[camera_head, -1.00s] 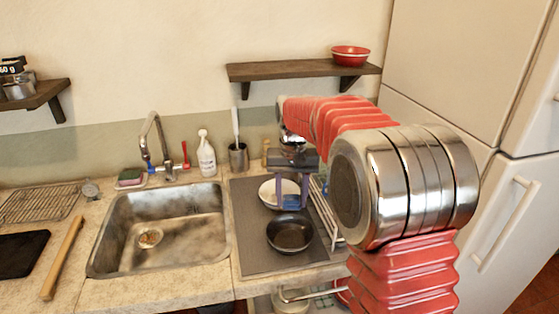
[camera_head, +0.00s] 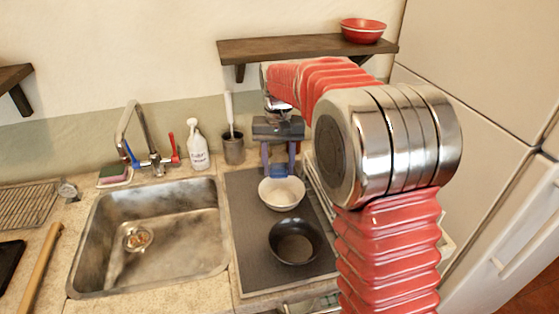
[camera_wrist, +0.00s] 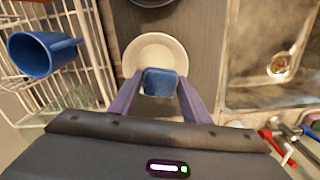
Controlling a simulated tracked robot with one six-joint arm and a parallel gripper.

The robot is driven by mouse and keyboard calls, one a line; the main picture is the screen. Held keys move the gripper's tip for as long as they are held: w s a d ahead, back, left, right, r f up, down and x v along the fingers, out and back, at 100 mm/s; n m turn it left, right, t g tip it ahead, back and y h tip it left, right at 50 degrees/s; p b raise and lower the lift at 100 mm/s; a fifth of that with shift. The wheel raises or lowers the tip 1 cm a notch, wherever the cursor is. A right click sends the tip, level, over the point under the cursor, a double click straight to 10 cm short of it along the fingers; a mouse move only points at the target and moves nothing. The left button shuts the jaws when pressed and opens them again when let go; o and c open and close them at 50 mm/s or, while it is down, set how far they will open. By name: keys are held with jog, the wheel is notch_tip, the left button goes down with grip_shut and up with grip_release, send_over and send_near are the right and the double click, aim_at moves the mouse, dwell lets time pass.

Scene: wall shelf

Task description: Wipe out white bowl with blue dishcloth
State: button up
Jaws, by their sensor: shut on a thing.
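The white bowl (camera_head: 284,204) stands upright on the dark drying mat (camera_head: 246,237), right of the sink. It also shows in the wrist view (camera_wrist: 160,42), partly covered by my gripper. My gripper (camera_head: 278,172) points down at the bowl's far rim. It is shut on a folded blue dishcloth (camera_wrist: 160,84), which also shows between the fingers in the head view (camera_head: 278,170). In the wrist view the cloth overlaps the bowl's near edge. I cannot tell whether it touches the bowl.
A black bowl (camera_head: 295,242) sits in front of the white one. A white dish rack (camera_wrist: 97,40) with a blue mug (camera_wrist: 38,54) stands beside the mat. A wooden shelf (camera_head: 290,47) hangs above.

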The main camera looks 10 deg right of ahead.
jog(key=shift+d, duration=0.45)
jog(key=shift+f, duration=0.1)
jog(key=shift+f, duration=0.15)
send_over(281, 202)
jog(key=shift+w+d+f, duration=0.1)
jog(key=shift+w+f, duration=0.05)
jog(key=shift+f, duration=1.25)
jog(key=shift+w+d+f, duration=0.1)
jog(key=shift+f, duration=1.3)
jog(key=shift+w+f, duration=0.15)
jog(key=shift+f, duration=1.25)
jog(key=shift+f, duration=0.55)
jog(key=shift+w, duration=0.35)
jog(key=shift+s+a, duration=0.1)
jog(key=shift+a, duration=0.15)
jog(key=shift+s+a+f, duration=0.1)
jog(key=shift+s, duration=0.2)
jog(key=shift+s, duration=0.25)
